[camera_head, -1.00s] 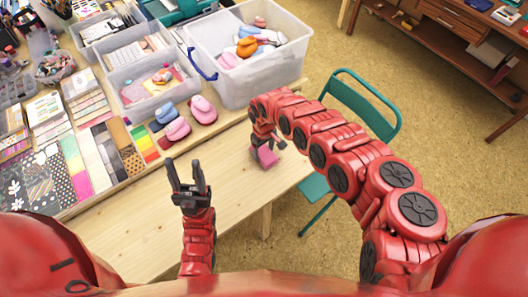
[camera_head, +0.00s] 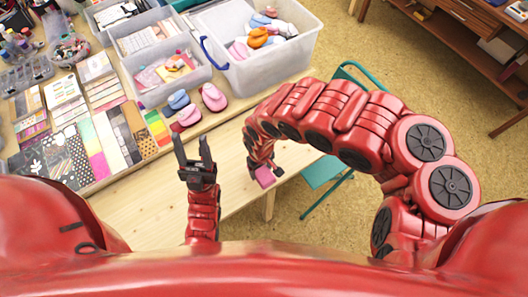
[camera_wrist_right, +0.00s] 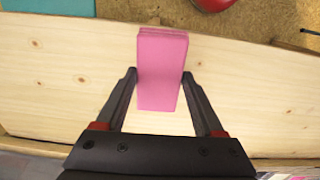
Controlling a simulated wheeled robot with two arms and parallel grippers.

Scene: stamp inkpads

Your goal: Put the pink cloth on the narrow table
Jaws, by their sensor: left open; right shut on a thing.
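The pink cloth (camera_head: 265,176) is a small folded pink block at the right part of the light wooden table. In the right wrist view the pink cloth (camera_wrist_right: 160,65) stands between both fingers of my right gripper (camera_wrist_right: 161,92). My right gripper (camera_head: 263,166) is shut on it, with the wooden surface below. My left gripper (camera_head: 195,155) is open and empty above the light wooden table (camera_head: 150,222). The dark wooden table (camera_head: 455,42) at the top right may be the narrow table; I cannot tell for sure.
A teal chair (camera_head: 325,171) stands beside the table's right end. A clear bin (camera_head: 270,66) of colourful pads, grey trays (camera_head: 178,90), and paper sheets (camera_head: 118,140) fill the back and left of the table. Open floor (camera_head: 440,120) lies to the right.

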